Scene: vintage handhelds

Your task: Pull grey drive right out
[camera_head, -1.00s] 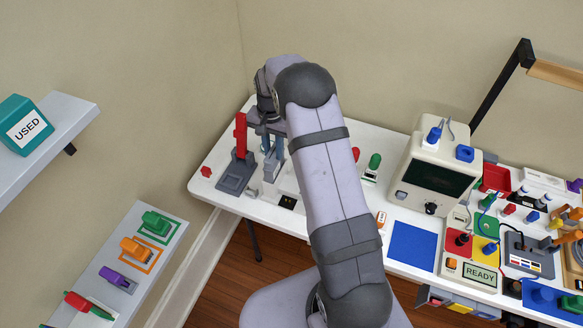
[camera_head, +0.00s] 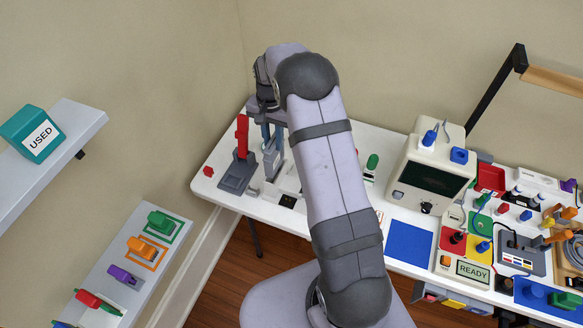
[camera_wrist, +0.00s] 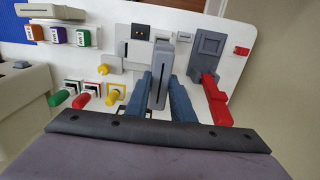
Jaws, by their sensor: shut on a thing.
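The grey drive (camera_wrist: 160,62) is an upright slim slab in the wrist view. My gripper (camera_wrist: 161,82) is shut on it, with one blue-grey finger on each side. In the head view my gripper (camera_head: 271,135) is at the left end of the white table, with the drive (camera_head: 270,160) below it. The drive's lower end is partly hidden, so I cannot tell whether it still touches its slot.
A grey base with a red lever (camera_head: 242,135) stands close to the left of the drive. Yellow, red and green knobs are nearby in the wrist view. A cream monitor (camera_head: 432,165) stands farther right. A teal box (camera_head: 33,132) marked USED sits on the left shelf.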

